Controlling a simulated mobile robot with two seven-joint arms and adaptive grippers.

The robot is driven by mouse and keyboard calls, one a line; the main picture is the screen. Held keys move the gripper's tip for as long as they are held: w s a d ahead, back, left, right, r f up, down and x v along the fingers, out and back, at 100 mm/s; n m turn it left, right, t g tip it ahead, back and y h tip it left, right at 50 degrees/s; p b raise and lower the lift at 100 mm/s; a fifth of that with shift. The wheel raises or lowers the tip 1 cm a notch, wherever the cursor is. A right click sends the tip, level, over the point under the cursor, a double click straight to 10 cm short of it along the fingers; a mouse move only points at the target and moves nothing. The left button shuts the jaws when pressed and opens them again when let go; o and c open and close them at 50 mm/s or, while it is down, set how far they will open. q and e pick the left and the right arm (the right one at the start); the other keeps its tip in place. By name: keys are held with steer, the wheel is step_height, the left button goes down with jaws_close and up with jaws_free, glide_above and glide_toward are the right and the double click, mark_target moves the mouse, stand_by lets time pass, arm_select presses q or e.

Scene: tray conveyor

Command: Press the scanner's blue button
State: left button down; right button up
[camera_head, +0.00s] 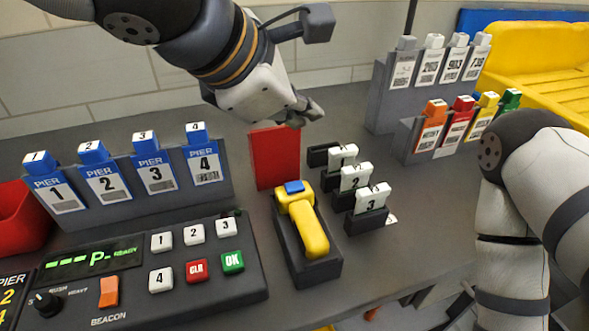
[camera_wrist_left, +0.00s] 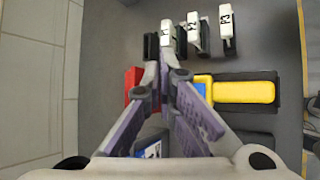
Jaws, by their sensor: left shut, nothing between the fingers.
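The yellow scanner (camera_head: 312,230) lies in a dark cradle (camera_head: 297,270) near the front of the table. Its blue button (camera_head: 294,187) is on the far, upper end. My left gripper (camera_head: 310,112) is shut and empty, above and beyond the button, over the red upright panel (camera_head: 275,157), and not touching the button. In the left wrist view, the fingers (camera_wrist_left: 165,55) run left of the scanner (camera_wrist_left: 245,91); the blue button (camera_wrist_left: 201,88) shows partly behind one finger. My right arm is at the right of the head view; its gripper is out of frame.
Several white numbered tags (camera_head: 356,177) in dark holders stand right of the scanner. Blue pier tags (camera_head: 106,178) stand in a rack at left, behind a keypad console (camera_head: 180,295). Grey label racks (camera_head: 386,88) and a yellow bin (camera_head: 535,60) are at the back right.

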arm_select(q)
glide_above(298, 189)
step_height(298, 189, down, 4)
steer(key=shift+f, duration=0.1)
step_height(298, 189, down, 4)
steer(key=shift+f+b, duration=0.1)
steer(key=shift+b, duration=0.7)
steer(key=shift+f, duration=0.3)
arm_select(e)
steer(key=s+f+g, duration=0.1)
steer(key=s+f, duration=0.1)
steer(key=s, duration=0.1)
steer(key=shift+f, duration=0.3)
arm_select(q)
steer(key=shift+f, duration=0.35)
